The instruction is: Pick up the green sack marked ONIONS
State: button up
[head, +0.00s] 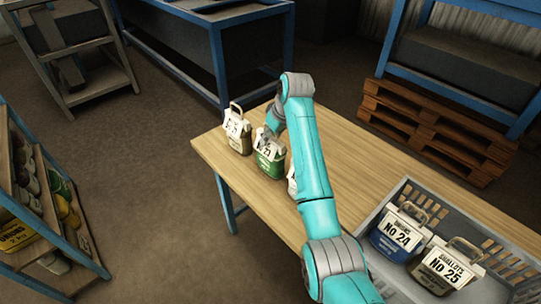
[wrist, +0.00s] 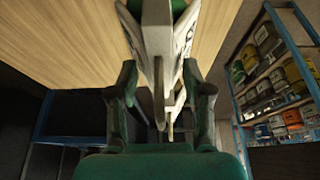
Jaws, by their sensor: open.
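The green sack (head: 269,164) stands upright on the wooden table, with a white top label reading No 23. The smaller word above the number is too small to read. My gripper (head: 268,136) is at the top of this sack, partly hiding its label. In the wrist view my gripper (wrist: 160,100) is open, with one finger on each side of the sack's white top (wrist: 158,45) and its handle. A little of the green body (wrist: 180,6) shows at the top edge. I cannot tell whether the fingers touch it.
A brownish sack (head: 238,137) stands left of the green one. Another sack (head: 292,182) is mostly hidden behind my arm. A grey crate (head: 468,226) at right holds a blue sack (head: 394,245) marked No 24 and an olive sack (head: 437,272) marked No 25.

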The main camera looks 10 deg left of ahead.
jog(key=shift+r, duration=0.1)
grip_shut()
